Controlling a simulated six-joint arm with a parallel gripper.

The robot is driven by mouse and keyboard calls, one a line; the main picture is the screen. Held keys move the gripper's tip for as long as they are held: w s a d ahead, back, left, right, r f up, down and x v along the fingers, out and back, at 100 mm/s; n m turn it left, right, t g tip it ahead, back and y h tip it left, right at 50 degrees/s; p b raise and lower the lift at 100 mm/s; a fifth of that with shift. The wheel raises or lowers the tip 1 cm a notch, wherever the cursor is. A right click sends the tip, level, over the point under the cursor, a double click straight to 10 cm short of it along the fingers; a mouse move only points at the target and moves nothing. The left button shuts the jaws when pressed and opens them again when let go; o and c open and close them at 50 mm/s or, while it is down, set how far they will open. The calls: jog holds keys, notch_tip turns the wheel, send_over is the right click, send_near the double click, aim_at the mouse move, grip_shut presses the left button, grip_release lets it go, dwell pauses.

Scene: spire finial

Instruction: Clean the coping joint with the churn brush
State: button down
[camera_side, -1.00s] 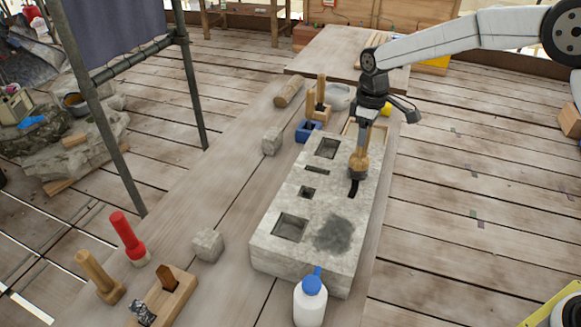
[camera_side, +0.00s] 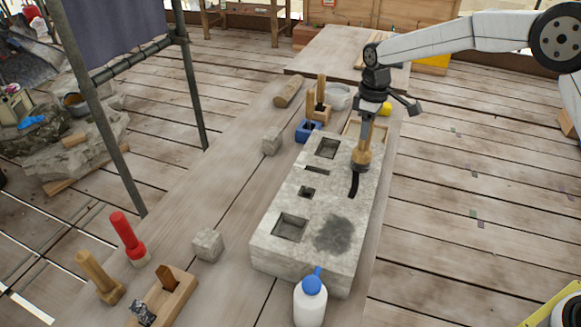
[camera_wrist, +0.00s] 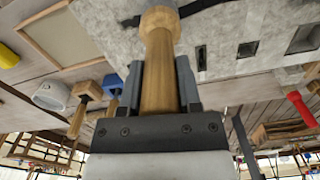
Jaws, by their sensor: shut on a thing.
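My gripper (camera_side: 365,132) is shut on the wooden handle of the churn brush (camera_side: 362,157), which hangs down over the far right part of the stone block. In the wrist view the brush (camera_wrist: 158,60) stands between my gripper's two fingers (camera_wrist: 160,85), its rounded wooden end towards the stone. The bristles are hidden or too small to tell. The coping joint, a dark narrow curved slot (camera_side: 354,186), lies in the top of the pale stone block (camera_side: 335,190), just below the brush. I cannot tell whether the brush touches the stone.
The block also has several square pockets and a dark stain (camera_side: 333,235). A white bottle with a blue cap (camera_side: 311,300) stands at its near end. A blue holder (camera_side: 308,132), a grey bowl (camera_side: 338,96) and wooden-handled tools stand beyond the far end.

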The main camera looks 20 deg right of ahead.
jog(key=shift+w+d+r, duration=0.1)
jog(key=shift+w, duration=0.05)
jog(key=shift+w+d, duration=0.95)
jog(key=shift+w, duration=0.05)
jog(key=shift+w+d, duration=0.1)
jog(key=shift+d, duration=0.05)
dwell(0.4)
jog(key=shift+w+d+f, duration=0.2)
jog(key=shift+w+d, duration=0.7)
jog(key=shift+d, duration=0.05)
dwell(0.4)
notch_tip(320, 180, up, 7)
dwell(1.0)
jog(key=shift+r, duration=0.25)
